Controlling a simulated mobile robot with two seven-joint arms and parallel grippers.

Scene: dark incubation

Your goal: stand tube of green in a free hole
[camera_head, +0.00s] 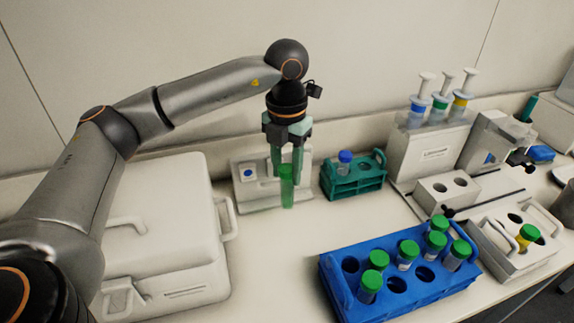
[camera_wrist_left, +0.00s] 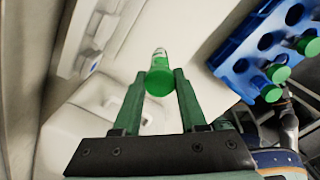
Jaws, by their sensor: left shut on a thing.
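My left gripper (camera_head: 286,168) is shut on a green-capped tube (camera_head: 287,188), which hangs roughly upright below the fingers. The head view does not settle whether its bottom touches anything. In the left wrist view the tube's green cap (camera_wrist_left: 158,82) sits between the green fingertips (camera_wrist_left: 159,84). A blue rack (camera_head: 334,290) stands at the front right. It holds several green-capped tubes and has empty holes, among them one at its left back (camera_head: 350,265) and one at its front (camera_head: 396,285). The rack also shows in the left wrist view (camera_wrist_left: 226,58). My right gripper is not in view.
A small white holder (camera_head: 245,195) stands just behind the held tube. A teal rack (camera_head: 352,187) with a blue-capped tube is right of it. A large white case (camera_head: 165,235) is left. White equipment with dispensers (camera_head: 430,150) stands behind the blue rack. Bare bench lies between.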

